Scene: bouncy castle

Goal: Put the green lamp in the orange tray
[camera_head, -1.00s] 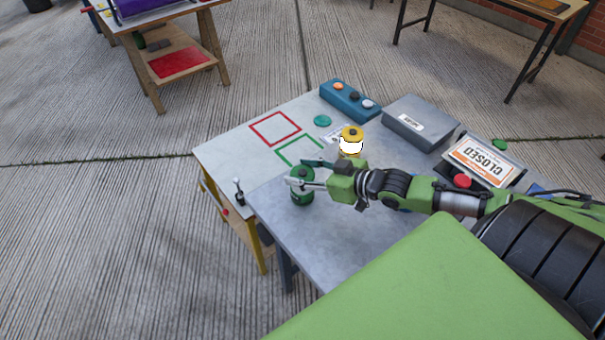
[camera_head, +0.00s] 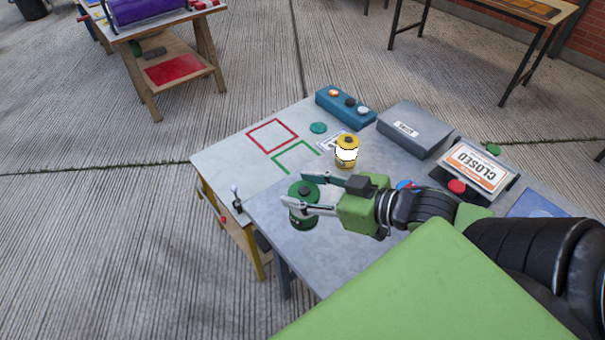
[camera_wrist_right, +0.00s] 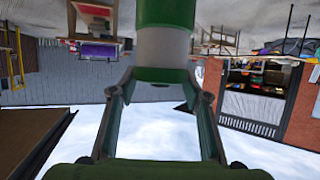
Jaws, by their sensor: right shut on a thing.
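The green lamp (camera_head: 304,222) is a short cylinder with a dark green top and a pale middle band. It is upright over the near left part of the grey table and seems to be off its surface. My right gripper (camera_head: 302,194) is shut on it from the right side. In the right wrist view, the lamp (camera_wrist_right: 165,45) fills the space between the fingertips (camera_wrist_right: 163,75). I cannot make out an orange tray for certain in either view. My left gripper does not show.
A yellow lamp (camera_head: 347,151) stands on the grey table (camera_head: 345,250). Red (camera_head: 272,135) and green (camera_head: 295,155) square outlines mark the pale left part. A blue button box (camera_head: 345,107), a grey box (camera_head: 414,129) and a "CLOSED" sign (camera_head: 475,168) line the back.

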